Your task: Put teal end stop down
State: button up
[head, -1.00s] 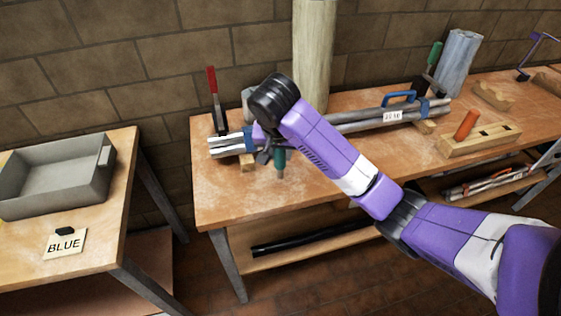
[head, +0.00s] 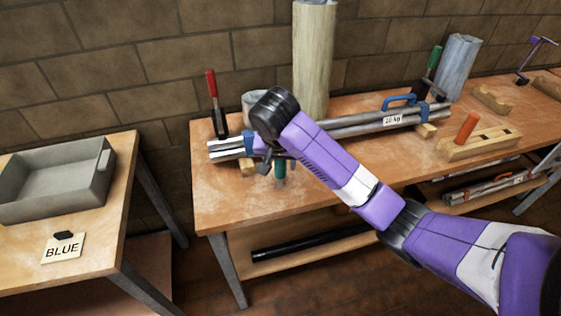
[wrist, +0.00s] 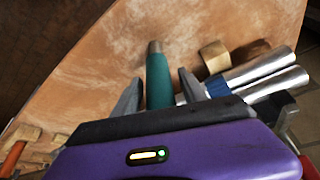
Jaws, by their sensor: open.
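The teal end stop (head: 280,170) is a teal cylinder with a grey metal tip, at the front left of the main bench beside the end of the pipe bundle. In the wrist view the end stop (wrist: 159,80) lies between my two fingers, tip pointing away from my gripper (wrist: 160,88). The fingers are open, with a visible gap on the left side of the end stop. In the head view my gripper (head: 278,164) is low over the bench, partly hidden by my wrist. I cannot tell whether the tip touches the bench top.
The bundled metal pipes (head: 360,122) lie on wooden blocks just behind. A red-handled clamp (head: 214,100) stands at the back left. A slotted wooden block (head: 482,142) is to the right. A grey tray (head: 55,182) sits on the left table. The bench front is clear.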

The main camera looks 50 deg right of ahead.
jog(key=p+v, duration=1.1)
jog(key=v, duration=0.1)
